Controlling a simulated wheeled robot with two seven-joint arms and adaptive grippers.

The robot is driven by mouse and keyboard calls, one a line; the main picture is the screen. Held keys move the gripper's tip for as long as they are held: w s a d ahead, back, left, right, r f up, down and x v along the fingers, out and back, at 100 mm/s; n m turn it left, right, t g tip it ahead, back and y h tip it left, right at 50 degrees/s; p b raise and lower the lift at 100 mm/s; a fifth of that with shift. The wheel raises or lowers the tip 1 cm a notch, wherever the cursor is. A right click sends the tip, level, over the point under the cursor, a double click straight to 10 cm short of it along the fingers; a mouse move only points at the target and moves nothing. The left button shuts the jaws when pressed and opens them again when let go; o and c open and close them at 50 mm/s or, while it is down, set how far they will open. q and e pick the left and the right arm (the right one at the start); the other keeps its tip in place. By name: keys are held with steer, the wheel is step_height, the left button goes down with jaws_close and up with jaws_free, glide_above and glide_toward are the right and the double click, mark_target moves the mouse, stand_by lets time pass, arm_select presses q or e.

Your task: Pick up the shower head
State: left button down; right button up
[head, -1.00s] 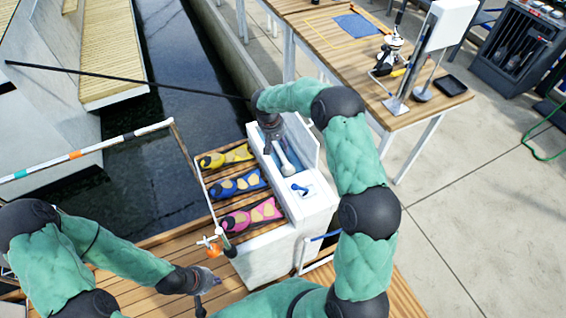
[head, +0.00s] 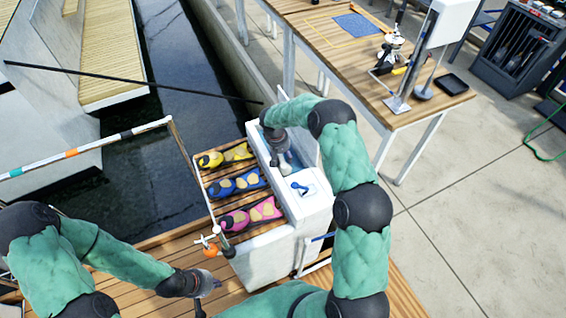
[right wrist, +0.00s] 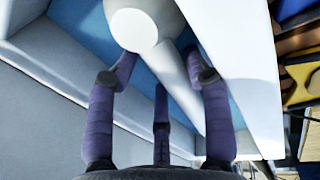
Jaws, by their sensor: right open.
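The white shower head (right wrist: 135,27) is at the top of the right wrist view, and its pale handle runs down between my fingers. In the head view the white shower head (head: 286,164) shows partly below my right gripper (head: 281,147), in the blue-lined recess of the white cockpit locker. In the right wrist view my right gripper (right wrist: 162,75) is open, with purple fingers spread on both sides of the handle; I cannot tell whether they touch it. My left gripper (head: 207,287) is low over the wooden deck, away from the shower head; its jaws are too small to read.
The white locker (head: 275,255) has a small panel with a blue fitting (head: 299,188) beside the recess. Yellow, blue and pink patterned items (head: 238,184) lie on the slatted bench at left. A wooden table (head: 350,65) stands behind. Recess walls are close around my right gripper.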

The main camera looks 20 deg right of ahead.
steer(key=shift+s+a+f, duration=0.15)
steer(key=shift+s+f, duration=0.1)
steer(key=shift+f, duration=0.1)
steer(key=c, duration=0.6)
jaws_close()
steer(key=shift+w+r, duration=0.1)
